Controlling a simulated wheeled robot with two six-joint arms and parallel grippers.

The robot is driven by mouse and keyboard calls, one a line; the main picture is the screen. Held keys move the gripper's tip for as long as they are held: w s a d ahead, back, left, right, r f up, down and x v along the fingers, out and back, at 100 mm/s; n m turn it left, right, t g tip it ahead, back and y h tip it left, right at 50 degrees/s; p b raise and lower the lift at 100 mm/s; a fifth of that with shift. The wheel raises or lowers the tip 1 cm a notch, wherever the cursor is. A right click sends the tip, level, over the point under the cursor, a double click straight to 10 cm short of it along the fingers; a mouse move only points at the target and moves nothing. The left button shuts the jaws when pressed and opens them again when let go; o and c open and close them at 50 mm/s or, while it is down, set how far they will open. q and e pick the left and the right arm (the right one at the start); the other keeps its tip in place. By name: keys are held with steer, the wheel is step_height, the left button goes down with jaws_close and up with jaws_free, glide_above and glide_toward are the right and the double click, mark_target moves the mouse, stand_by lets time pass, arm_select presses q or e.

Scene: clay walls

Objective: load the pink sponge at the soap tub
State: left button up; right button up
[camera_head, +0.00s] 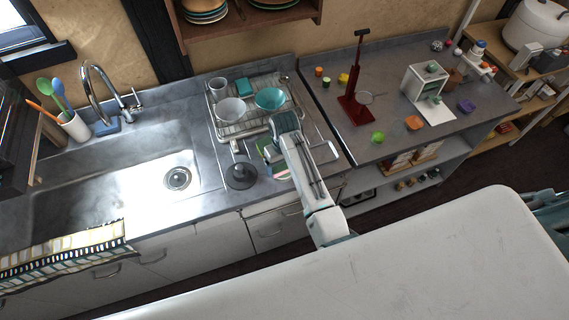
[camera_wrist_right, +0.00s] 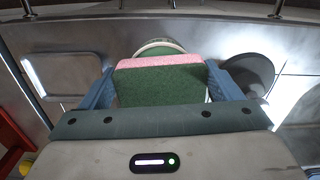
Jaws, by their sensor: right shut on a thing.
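The sponge (camera_wrist_right: 160,84) is pink with a dark green face. In the right wrist view it sits between the two blue fingers of my right gripper (camera_wrist_right: 164,88), which is shut on it. In the head view my right gripper (camera_head: 271,152) is over the counter just in front of the dish rack, and the hand hides most of what is below. My left gripper is not in view.
A dark disc with a knob (camera_head: 240,176) lies beside the gripper, between it and the sink (camera_head: 125,190). The dish rack (camera_head: 228,127) holds bowls and a cup. A red stand (camera_head: 352,108) and small coloured things are on the right counter.

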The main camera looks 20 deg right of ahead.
steer(key=shift+f, duration=0.15)
steer(key=shift+s+f, duration=0.1)
steer(key=shift+f, duration=0.35)
stand_by(1.5)
steer(key=shift+r, duration=3.6)
